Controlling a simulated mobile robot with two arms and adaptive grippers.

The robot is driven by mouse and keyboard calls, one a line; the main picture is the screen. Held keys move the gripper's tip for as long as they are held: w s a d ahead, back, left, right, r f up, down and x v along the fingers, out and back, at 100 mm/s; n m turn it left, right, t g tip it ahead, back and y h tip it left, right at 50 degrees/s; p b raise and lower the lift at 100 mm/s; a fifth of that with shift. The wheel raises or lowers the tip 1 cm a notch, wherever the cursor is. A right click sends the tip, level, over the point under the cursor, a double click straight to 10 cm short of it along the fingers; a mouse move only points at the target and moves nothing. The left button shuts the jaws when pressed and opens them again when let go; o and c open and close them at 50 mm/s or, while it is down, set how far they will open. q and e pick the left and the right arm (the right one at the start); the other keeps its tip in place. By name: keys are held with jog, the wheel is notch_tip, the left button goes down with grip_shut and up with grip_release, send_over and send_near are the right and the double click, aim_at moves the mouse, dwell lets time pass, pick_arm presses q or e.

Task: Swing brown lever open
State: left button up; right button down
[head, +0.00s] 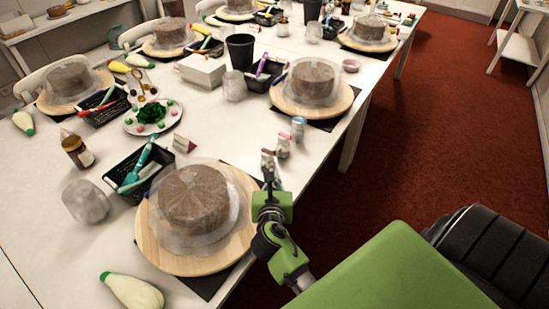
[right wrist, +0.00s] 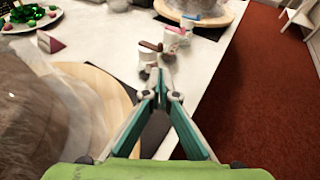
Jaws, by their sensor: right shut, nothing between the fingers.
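The brown lever (right wrist: 151,46) is on top of the nearest small white container (right wrist: 147,62), straight ahead of my right gripper in the right wrist view. It lies flat across the top there. In the head view the container (head: 267,157) stands at the table's right edge, and its lever is too small to make out. My right gripper (right wrist: 161,78) is shut and empty, with its tips just in front of the container. Whether they touch it I cannot tell. In the head view the right gripper (head: 269,176) is beside the near turntable. My left gripper is not in view.
A cake (head: 198,200) on a wooden turntable (head: 161,245) stands close left of my right gripper. Containers with pink (head: 283,146) and blue (head: 298,128) tops stand behind the nearest one. A piping bag (head: 132,291) lies at the front. Red floor (head: 420,130) is right of the table.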

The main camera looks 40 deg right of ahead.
aim_at(276, 153)
jog(key=x, duration=0.5)
jog(key=r+x, duration=0.1)
jog(key=x, duration=0.2)
jog(key=shift+w+d+p, duration=0.25)
jog(key=shift+w+p, duration=0.15)
jog(key=shift+d+r+p, duration=0.1)
jog(key=shift+d+p, duration=0.05)
jog(key=shift+p, duration=0.3)
jog(key=shift+d+n+y, duration=0.1)
jog(key=shift+n+y, duration=0.2)
jog(key=shift+d+n+t+y+p, duration=0.15)
jog(key=shift+n+t+y+p, duration=0.15)
jog(key=shift+t+p, duration=0.15)
